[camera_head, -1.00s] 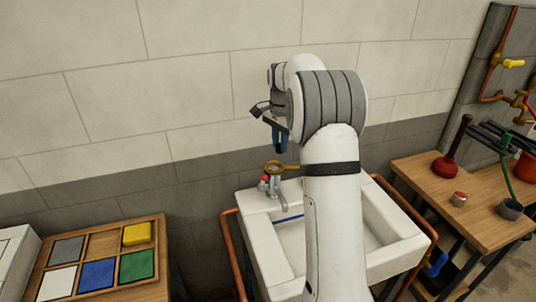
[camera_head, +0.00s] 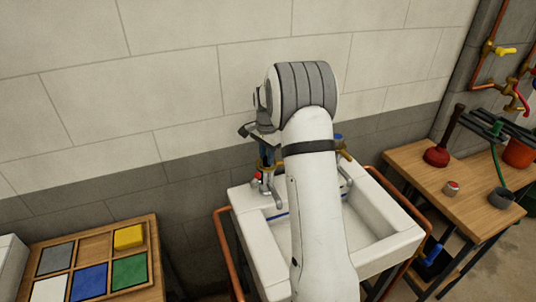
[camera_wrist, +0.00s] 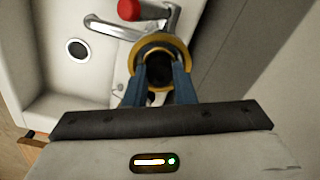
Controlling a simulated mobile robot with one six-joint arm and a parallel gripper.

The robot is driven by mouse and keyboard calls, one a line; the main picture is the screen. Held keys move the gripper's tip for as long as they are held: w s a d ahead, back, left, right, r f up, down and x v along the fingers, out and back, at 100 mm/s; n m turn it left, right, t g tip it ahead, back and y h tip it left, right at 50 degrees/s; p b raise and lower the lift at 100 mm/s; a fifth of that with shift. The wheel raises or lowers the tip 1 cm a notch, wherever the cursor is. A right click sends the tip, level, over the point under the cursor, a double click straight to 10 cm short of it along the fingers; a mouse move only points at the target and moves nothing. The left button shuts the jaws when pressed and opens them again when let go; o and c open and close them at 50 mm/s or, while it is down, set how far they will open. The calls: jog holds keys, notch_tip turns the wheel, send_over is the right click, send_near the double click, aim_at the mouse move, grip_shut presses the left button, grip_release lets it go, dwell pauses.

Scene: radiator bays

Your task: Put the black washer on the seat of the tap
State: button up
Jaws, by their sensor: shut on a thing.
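My gripper (camera_wrist: 158,84) has its two blue fingers close together on a dark round piece (camera_wrist: 159,70), which looks like the black washer; the fingers partly hide it. It lies within the outline of a brass ring (camera_wrist: 161,40) at the tap; I cannot tell whether it touches the seat. The chrome tap (camera_wrist: 112,28) has a red cap (camera_wrist: 129,9). In the head view my gripper (camera_head: 267,156) is low over the tap (camera_head: 274,192) at the basin's back left, and the washer cannot be made out.
The white basin (camera_head: 262,248) stands against the wall inside copper pipes (camera_head: 226,250). My arm covers its middle. A brass piece (camera_head: 346,151) shows right of my arm. A wooden tray (camera_head: 150,283) with coloured tiles is at left; a bench (camera_head: 462,208) with a plunger (camera_head: 437,154) is at right.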

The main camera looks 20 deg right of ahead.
jog(key=shift+f, duration=0.25)
jog(key=o, duration=1)
jog(key=shift+c, duration=0.2)
notch_tip(320, 180, up, 11)
jog(key=b, duration=0.1)
jog(key=s+a+r+n, duration=0.3)
jog(key=s+a+r, duration=0.15)
jog(key=s, duration=0.25)
jog(key=s+a+f+n+t, duration=0.1)
jog(key=s+a+n, duration=0.1)
jog(key=s, duration=0.7)
jog(key=s+a+f+n+t, duration=0.1)
jog(key=s+a+n, duration=0.2)
jog(key=s, duration=0.6)
jog(key=s+a+n+t, duration=0.1)
jog(key=s+a+n, duration=0.2)
jog(key=s, duration=0.6)
jog(key=shift+s+f+n, duration=0.4)
jog(key=shift+n, duration=0.8)
jog(key=shift+a, duration=0.1)
